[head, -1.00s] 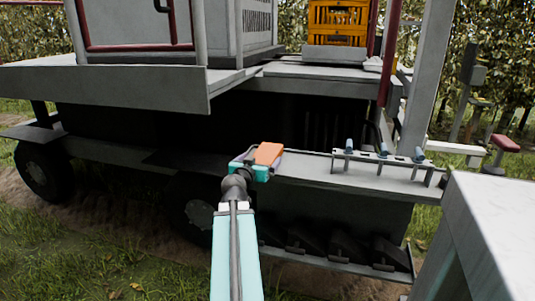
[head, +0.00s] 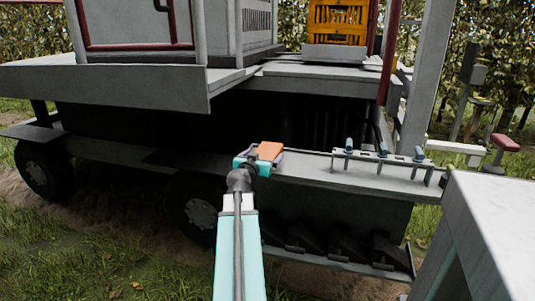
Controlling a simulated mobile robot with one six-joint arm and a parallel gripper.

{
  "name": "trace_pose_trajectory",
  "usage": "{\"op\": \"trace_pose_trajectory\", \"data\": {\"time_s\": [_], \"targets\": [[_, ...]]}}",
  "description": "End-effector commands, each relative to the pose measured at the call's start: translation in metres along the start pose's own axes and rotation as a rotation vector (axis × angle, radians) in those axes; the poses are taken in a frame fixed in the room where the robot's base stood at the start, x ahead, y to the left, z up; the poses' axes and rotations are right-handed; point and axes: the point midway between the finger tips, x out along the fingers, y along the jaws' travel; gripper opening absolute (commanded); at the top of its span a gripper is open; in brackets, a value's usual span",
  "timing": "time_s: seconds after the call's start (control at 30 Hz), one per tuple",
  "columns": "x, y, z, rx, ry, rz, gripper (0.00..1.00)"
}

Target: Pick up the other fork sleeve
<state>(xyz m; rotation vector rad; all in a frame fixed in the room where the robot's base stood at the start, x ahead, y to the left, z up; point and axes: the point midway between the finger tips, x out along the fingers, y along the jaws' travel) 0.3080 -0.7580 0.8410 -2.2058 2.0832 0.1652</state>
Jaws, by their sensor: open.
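My gripper (head: 257,162), teal at its end, reaches over the grey side ledge of the machine, seen from behind in the head view. It is open. An orange block (head: 270,150), possibly the fork sleeve, shows just beyond and right of the jaws. A purplish edge shows beside it. The jaws partly hide its near side, and I cannot tell whether they touch it or whether it lies between them. No second sleeve can be made out clearly.
The ledge (head: 310,170) carries a rail with several blue-topped pegs (head: 383,150) to the right. Dark angular shapes (head: 345,246) line a lower step. A yellow crate (head: 337,22) stands on the deck above. A pale grey slab (head: 490,215) fills the lower right.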

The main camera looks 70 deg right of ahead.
Motion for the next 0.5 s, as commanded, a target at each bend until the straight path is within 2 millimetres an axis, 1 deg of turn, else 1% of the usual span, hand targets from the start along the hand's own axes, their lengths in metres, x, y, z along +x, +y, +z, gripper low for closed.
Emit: {"op": "trace_pose_trajectory", "data": {"time_s": [0.03,0.3,0.5], "targets": [[0.006,0.000,-0.001,0.000,0.000,0.001,0.95],[0.030,0.000,0.000,0.000,-0.001,0.001,0.95],[0.042,0.000,0.000,0.000,0.000,0.000,0.95]]}}
